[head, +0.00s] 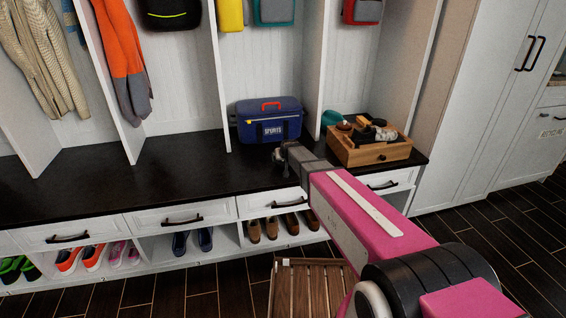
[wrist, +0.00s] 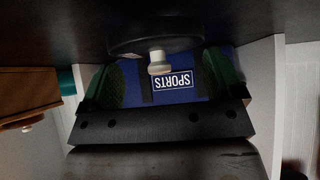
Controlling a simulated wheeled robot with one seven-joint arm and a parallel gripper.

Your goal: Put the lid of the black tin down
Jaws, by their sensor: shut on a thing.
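My gripper (head: 283,155) reaches over the dark bench top, in front of the blue sports bag. In the wrist view, which is upside down, its green-padded fingers (wrist: 162,76) stand well apart, on either side of a round black lid (wrist: 150,36) with a pale knob (wrist: 158,63). The gripper is shut on this lid. The lid looks about level, its knob on the upper side, close to the bench top; I cannot tell whether it touches. In the head view the lid is hardly visible at the arm's end. I cannot pick out the black tin for certain.
A blue sports bag (head: 269,121) stands behind the gripper. A wooden box (head: 370,153) with brushes and small items stands to the right on the bench (head: 190,162). White dividers (head: 312,70) rise from the bench. The bench is clear to the left. A slatted wooden piece (head: 310,290) is below.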

